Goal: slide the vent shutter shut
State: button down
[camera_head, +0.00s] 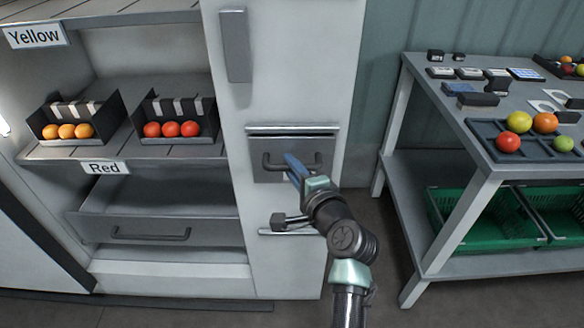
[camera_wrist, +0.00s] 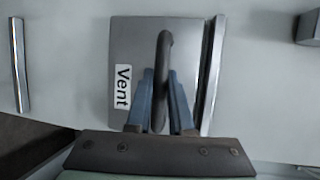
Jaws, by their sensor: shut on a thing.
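The vent shutter (camera_head: 305,145) is a grey plate on the white cabinet front, with a dark bar handle (camera_head: 270,163) across it. It also shows in the wrist view (camera_wrist: 130,40), turned sideways, with a "Vent" label. A narrow dark gap lies between the shutter's upper edge and the pale rail (camera_head: 290,128) above it. My gripper (camera_head: 291,162) reaches the handle from the lower right. In the wrist view, its blue fingers (camera_wrist: 161,82) are on both sides of the handle and shut on it. The fingers hide part of the handle and plate.
A grey upright plate (camera_head: 235,45) is above. The "Red" drawer (camera_head: 200,232) is at left. A grey table (camera_head: 450,105) with trays stands at right.

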jog(key=shift+w+d+r, duration=0.1)
jog(key=shift+r, duration=0.7)
jog(key=c, duration=0.8)
grip_release()
jog(key=shift+f, duration=0.1)
jog(key=shift+s+d+p, duration=0.1)
jog(key=shift+s+p, duration=0.2)
jog(key=shift+s, duration=0.05)
jog(key=p+v, duration=0.2)
jog(key=v, duration=1)
jog(key=shift+s+r, duration=0.1)
jog(key=shift+r, duration=0.15)
